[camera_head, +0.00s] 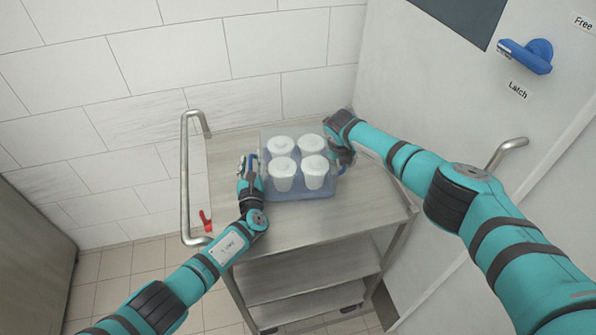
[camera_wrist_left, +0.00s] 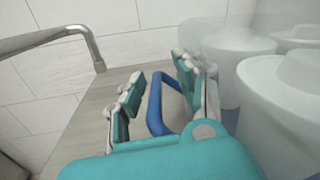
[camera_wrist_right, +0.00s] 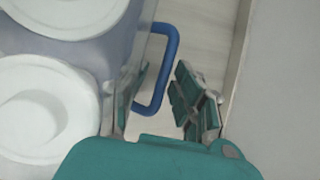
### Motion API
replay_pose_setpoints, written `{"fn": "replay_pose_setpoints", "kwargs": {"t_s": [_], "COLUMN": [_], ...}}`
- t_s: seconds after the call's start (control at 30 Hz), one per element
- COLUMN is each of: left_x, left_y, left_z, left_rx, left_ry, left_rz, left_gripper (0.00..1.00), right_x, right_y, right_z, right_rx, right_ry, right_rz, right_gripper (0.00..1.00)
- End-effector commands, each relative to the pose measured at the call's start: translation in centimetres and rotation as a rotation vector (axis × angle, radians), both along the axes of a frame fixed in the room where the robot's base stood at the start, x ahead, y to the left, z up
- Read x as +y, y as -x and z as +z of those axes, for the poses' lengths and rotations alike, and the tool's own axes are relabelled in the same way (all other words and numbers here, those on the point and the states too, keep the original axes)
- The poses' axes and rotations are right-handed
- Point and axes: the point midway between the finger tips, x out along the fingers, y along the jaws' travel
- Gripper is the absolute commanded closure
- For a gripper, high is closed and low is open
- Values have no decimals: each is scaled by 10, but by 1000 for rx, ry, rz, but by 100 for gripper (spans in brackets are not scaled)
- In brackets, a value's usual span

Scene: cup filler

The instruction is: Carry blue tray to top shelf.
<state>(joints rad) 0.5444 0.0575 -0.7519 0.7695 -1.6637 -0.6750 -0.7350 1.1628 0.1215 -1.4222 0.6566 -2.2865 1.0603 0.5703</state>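The blue tray (camera_head: 273,191) is see-through and sits on the top shelf of a metal cart, holding several white lidded cups (camera_head: 284,167). My left gripper (camera_head: 252,164) is at the tray's left side. In the left wrist view its fingers (camera_wrist_left: 158,90) are apart, with the blue left handle (camera_wrist_left: 154,108) between them. My right gripper (camera_head: 345,156) is at the tray's right side. In the right wrist view its fingers (camera_wrist_right: 162,95) are apart, with the blue right handle (camera_wrist_right: 173,50) between them. The cups also show in the right wrist view (camera_wrist_right: 45,110).
The cart top (camera_head: 320,222) is bare in front of the tray, with lower shelves (camera_head: 310,270) beneath. A metal rail (camera_head: 186,180) stands at the cart's left, near a red lever (camera_head: 206,221). A tiled wall is behind. A door with a blue latch (camera_head: 538,56) is at right.

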Motion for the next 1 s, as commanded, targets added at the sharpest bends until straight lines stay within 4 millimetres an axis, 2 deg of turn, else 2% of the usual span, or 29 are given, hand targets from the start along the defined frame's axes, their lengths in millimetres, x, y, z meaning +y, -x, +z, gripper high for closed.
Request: {"fn": "replay_pose_setpoints", "kwargs": {"t_s": [0.17, 0.4, 0.6, 0.83, 1.0], "left_x": [-1, -5, -8, -10, -10], "left_y": [22, 69, 101, 114, 114], "left_z": [-1, -2, -1, 0, 0], "left_rx": [1, 4, 2, 1, 1], "left_ry": [4, 3, 1, 1, 1], "left_rz": [0, -1, -1, -1, -1], "left_gripper": [65, 65, 65, 65, 65], "right_x": [-1, -1, -1, -1, 1], "right_y": [0, 0, 0, 1, 5], "right_z": [0, 0, 0, 2, 15], "right_rx": [1, 1, 1, 0, -1], "right_ry": [1, 1, 1, 1, 0], "right_rz": [-1, -1, -1, -1, 1], "right_gripper": [71, 71, 71, 71, 71]}}
